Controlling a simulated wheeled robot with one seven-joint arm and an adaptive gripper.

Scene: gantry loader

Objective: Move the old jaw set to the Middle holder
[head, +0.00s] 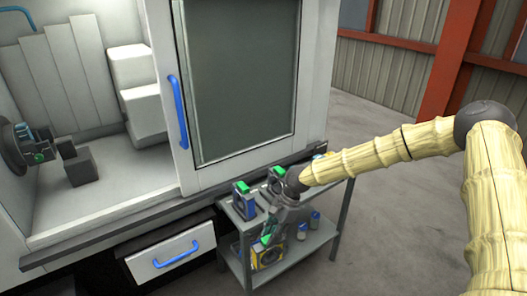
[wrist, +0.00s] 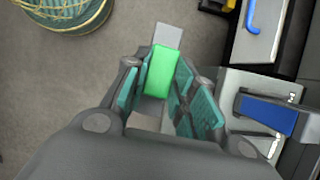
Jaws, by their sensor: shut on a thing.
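In the wrist view my gripper (wrist: 158,85) is shut on a jaw set (wrist: 161,72), a bright green block with grey metal showing at both ends. The teal finger pads lie along its two sides. In the head view my gripper (head: 270,230) points down at the front edge of the grey cart, and a small green part of the jaw set (head: 266,239) shows there.
The cart (head: 322,238) has blue-topped containers (head: 303,230) and a yellow item (head: 270,256) low down. Behind it is the machine door (head: 240,80). A chuck (head: 18,148) sits inside the machine. A drawer (head: 172,258) is left of the cart. Open floor lies right.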

